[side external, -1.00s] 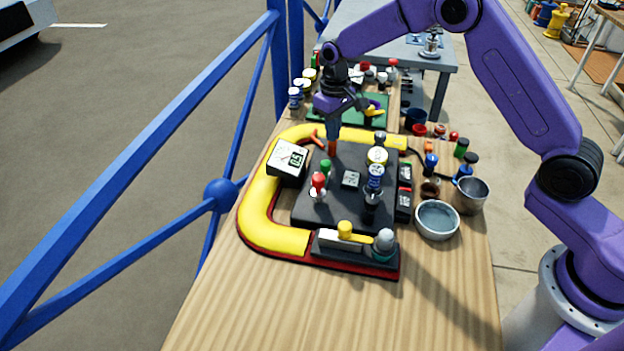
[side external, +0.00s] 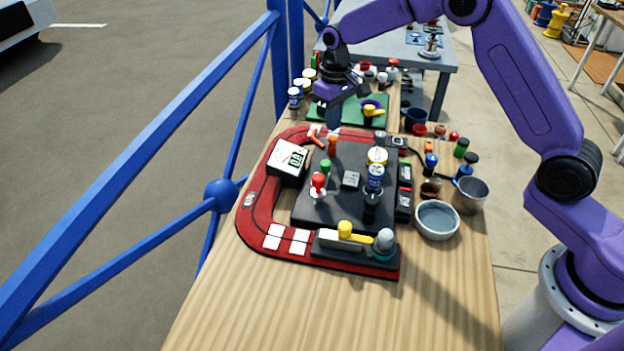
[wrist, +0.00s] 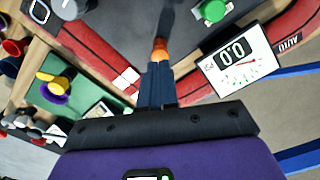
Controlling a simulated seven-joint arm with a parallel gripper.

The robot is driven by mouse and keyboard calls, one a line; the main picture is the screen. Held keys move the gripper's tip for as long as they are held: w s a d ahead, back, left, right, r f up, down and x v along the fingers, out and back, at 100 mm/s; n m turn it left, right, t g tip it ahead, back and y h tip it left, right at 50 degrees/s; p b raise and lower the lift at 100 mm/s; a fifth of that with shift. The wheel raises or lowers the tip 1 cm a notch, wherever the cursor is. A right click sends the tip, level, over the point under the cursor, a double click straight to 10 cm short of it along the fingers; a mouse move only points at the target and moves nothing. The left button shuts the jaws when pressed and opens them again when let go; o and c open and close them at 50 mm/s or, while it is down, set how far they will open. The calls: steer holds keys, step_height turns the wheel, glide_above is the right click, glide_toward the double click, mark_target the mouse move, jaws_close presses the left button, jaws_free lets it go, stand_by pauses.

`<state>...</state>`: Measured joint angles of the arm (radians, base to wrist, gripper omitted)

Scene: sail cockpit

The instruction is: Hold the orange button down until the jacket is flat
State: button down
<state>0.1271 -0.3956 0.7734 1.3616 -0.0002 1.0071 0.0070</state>
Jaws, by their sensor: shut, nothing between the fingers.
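The orange button (side external: 332,146) stands upright at the back left of the dark panel (side external: 343,206). It also shows in the wrist view (wrist: 160,47), just beyond my fingertips. My gripper (side external: 333,127) is shut and empty, a little above the button with a small gap. It also shows in the wrist view (wrist: 159,66). The inflated yellow jacket tube is not visible. A flat red band (side external: 260,206) with white squares lies around the panel where it was. The white gauge (side external: 288,157) at the panel's left reads 0.0 in the wrist view (wrist: 239,57).
Red (side external: 318,183) and green (side external: 325,167) knobs and tall blue-white pieces (side external: 375,178) rise from the panel. A yellow-handled lever (side external: 345,230) is at the front. Bowls (side external: 437,220) stand right; a green mat (side external: 351,112) lies behind. The front table is clear.

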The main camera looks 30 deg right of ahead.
steer(key=shift+r, duration=1.75)
steer(key=shift+s+a+r, duration=0.15)
steer(key=shift+s, duration=0.05)
steer(key=s+a+r+n, duration=0.2)
steer(key=s+r, duration=0.1)
steer(key=s, duration=0.7)
steer(key=s+a+r+n, duration=0.1)
steer(key=s+r+n, duration=0.2)
steer(key=s, duration=0.8)
steer(key=s+d+f+n, duration=0.1)
steer(key=s+d, duration=0.3)
steer(key=s, duration=0.6)
steer(key=s+d+n, duration=0.3)
steer(key=s+d, duration=0.1)
steer(key=s, duration=0.6)
steer(key=shift+s+d+f+n, duration=0.15)
steer(key=shift+d+f+n, duration=0.15)
steer(key=shift+f, duration=0.05)
